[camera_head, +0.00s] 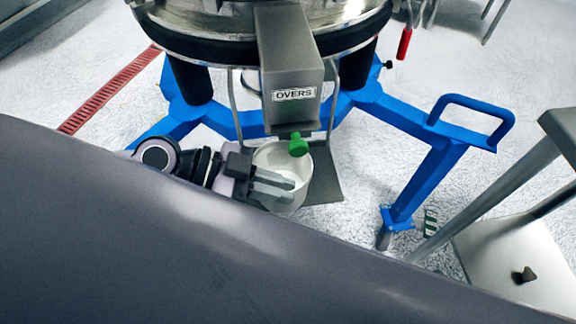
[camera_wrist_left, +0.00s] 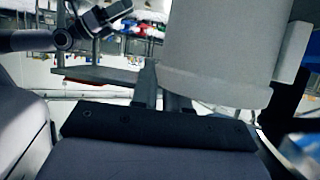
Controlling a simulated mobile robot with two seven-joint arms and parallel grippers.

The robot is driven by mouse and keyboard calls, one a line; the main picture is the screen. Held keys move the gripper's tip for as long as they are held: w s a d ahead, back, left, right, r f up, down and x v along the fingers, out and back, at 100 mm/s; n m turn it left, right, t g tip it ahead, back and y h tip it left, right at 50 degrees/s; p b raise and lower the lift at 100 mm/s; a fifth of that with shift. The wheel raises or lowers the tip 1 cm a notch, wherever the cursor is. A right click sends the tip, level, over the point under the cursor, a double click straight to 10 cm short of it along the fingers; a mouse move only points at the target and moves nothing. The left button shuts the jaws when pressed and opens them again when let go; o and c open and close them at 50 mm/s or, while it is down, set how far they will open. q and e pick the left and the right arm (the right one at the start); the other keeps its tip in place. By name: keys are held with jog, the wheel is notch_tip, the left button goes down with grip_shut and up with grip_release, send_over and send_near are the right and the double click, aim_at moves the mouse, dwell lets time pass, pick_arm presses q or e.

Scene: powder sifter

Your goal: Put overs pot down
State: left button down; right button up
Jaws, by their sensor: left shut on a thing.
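The overs pot (camera_head: 318,180) is a pale, round, open-topped pot below the grey chute labelled OVERS (camera_head: 290,70). A dark grey plate (camera_head: 328,190) shows beside and beneath it; I cannot tell whether the pot touches the plate. My left gripper (camera_head: 272,186) is shut on the pot from its left side, its fingers overlapping the pot in the head view. In the left wrist view the overs pot (camera_wrist_left: 215,50) is a large pale cylinder right in front of the fingers (camera_wrist_left: 160,98). My right gripper is not seen in the head view.
The sifter's blue frame (camera_head: 395,112) surrounds the chute, with a blue handle (camera_head: 475,115) at right. A green knob (camera_head: 298,146) hangs just above the pot. A grey stand (camera_head: 510,250) is at lower right. Pale floor (camera_head: 355,220) lies open between.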

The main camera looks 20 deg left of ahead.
aim_at(308, 176)
pick_arm(q)
jog(key=w, duration=0.4)
jog(key=shift+w+d, duration=0.1)
jog(key=shift+w, duration=0.05)
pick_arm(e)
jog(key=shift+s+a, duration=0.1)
pick_arm(q)
jog(key=shift+f, duration=0.15)
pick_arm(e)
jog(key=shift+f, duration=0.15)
pick_arm(q)
jog(key=shift+f+b, duration=0.15)
jog(key=shift+b, duration=0.25)
jog(key=c, duration=1.1)
grip_release()
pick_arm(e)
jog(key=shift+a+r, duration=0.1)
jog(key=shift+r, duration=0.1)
